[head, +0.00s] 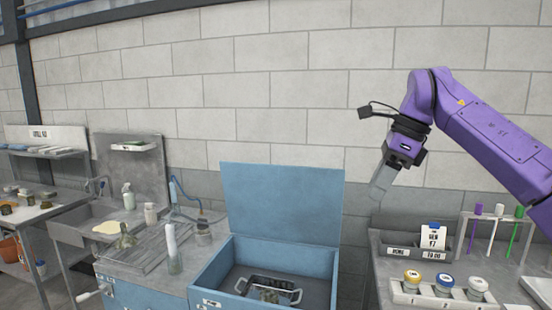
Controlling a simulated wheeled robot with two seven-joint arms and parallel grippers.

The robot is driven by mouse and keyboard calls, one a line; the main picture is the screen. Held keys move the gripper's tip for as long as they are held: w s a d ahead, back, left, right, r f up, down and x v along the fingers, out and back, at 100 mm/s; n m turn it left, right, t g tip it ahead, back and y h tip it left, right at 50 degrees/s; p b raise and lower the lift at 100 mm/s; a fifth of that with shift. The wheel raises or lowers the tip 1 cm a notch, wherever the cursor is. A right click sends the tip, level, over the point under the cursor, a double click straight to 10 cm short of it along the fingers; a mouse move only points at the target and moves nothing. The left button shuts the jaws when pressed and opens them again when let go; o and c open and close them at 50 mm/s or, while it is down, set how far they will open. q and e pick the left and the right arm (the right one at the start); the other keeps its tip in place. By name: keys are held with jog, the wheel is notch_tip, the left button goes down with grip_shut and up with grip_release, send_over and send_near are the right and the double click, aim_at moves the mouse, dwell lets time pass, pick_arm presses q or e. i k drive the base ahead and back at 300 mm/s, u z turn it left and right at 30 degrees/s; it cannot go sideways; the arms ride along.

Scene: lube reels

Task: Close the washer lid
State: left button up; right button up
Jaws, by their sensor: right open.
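The blue washer (208,283) stands at the bottom middle of the head view. Its blue lid (283,203) is up, standing upright at the back of the tub. Inside the tub sits a basket with a dark handle (268,287) and some small parts in it. My right gripper (378,190) hangs in the air to the right of the lid, pointing down, in front of the wall, apart from the lid. It is open, and nothing shows in it. My left gripper is not in view.
A grey bench with bins (397,253), a tray of jars (437,297) and a rack of coloured tools (497,215) stands on the right. A counter with bottles (172,247) and a sink (100,228) is on the left. The wall behind the lid is bare.

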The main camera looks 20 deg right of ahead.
aim_at(291, 204)
jog(key=i, duration=1.85)
